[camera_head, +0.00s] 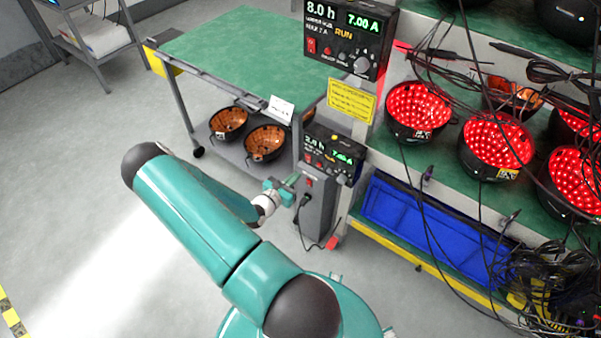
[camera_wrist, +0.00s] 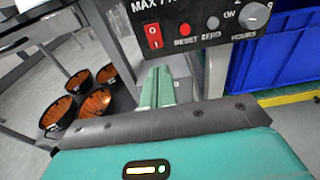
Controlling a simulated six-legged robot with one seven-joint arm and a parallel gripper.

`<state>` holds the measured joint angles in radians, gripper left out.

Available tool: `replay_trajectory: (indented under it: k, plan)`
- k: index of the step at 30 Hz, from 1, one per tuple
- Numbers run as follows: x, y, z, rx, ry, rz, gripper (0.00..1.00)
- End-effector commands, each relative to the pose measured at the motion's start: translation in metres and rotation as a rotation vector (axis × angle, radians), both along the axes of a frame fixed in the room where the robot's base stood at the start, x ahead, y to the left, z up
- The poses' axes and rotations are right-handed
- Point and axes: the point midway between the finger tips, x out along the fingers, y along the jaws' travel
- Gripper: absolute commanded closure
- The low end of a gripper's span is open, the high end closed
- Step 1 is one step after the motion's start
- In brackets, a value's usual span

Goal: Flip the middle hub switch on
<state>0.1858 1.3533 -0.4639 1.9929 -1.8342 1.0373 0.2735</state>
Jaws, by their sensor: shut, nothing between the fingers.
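A black hub box (camera_head: 345,150) with a lit display is mounted on the rack post, below a larger hub box (camera_head: 341,50) reading 8.0 h and 7.00 A. In the wrist view a black panel (camera_wrist: 207,50) carries a red rocker switch (camera_wrist: 153,36), with RESET and ZERO buttons and an HOURS knob to its right. The rocker's position is too small to tell. My gripper (camera_head: 292,180) is in front of the lower box. Its green fingers (camera_wrist: 158,72) are shut and empty, tips just below the red switch in the picture. I cannot tell whether they touch the panel.
A grey box (camera_head: 318,211) with a cable stands below the lower hub. A green-topped cart (camera_head: 235,45) holds orange-lined bowls (camera_head: 265,141) on its lower shelf. Red-lit bowls (camera_head: 418,108) and loose cables fill the rack at right. A blue bin (camera_head: 430,225) sits below.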

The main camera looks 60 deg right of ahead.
Motion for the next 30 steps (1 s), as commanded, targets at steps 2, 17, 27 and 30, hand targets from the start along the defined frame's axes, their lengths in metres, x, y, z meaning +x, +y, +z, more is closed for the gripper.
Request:
replay_trajectory:
  k: [2, 17, 27, 30]
  plan:
    - [0.004, 0.016, -0.002, 0.000, 0.001, 0.004, 1.00]
    - [0.017, 0.081, -0.010, -0.001, -0.001, 0.001, 1.00]
    - [0.015, 0.081, -0.010, -0.001, 0.000, 0.000, 1.00]
    - [0.015, 0.082, -0.010, -0.001, 0.000, 0.000, 1.00]
